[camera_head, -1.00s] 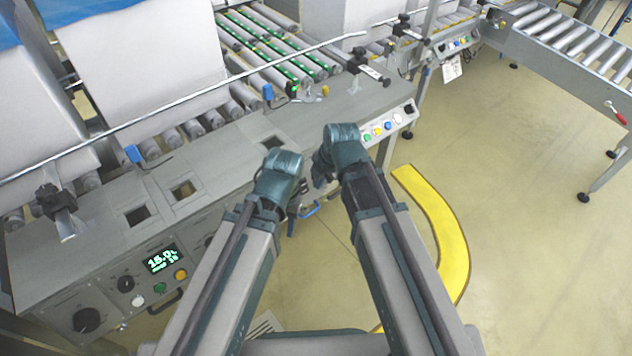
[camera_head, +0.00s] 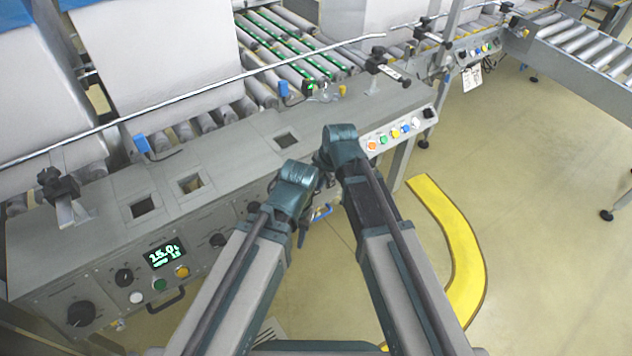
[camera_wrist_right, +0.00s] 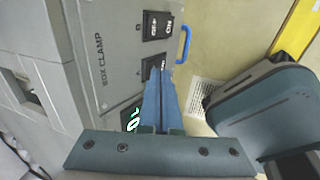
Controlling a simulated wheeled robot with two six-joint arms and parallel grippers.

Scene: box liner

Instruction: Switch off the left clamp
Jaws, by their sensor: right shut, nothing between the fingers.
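The box clamp panel (camera_wrist_right: 100,58) shows in the right wrist view, turned on its side, with its lettering running upward. Two black rocker switches sit on it: an upper one (camera_wrist_right: 157,25) with white lettering, and a lower one (camera_wrist_right: 148,68) partly covered by my fingers. My right gripper (camera_wrist_right: 163,72) has its blue fingers shut and empty, with the tips over or beside the lower switch. I cannot tell if they touch it. In the head view the switches are hidden by my arms. My left gripper cannot be made out.
A blue handle (camera_wrist_right: 185,44) juts from the panel beside the upper switch. A green-lit display (camera_head: 164,254) and knobs lie on the machine front to the left. Coloured buttons (camera_head: 394,133) are to the right. A yellow curved floor strip (camera_head: 455,240) borders open floor.

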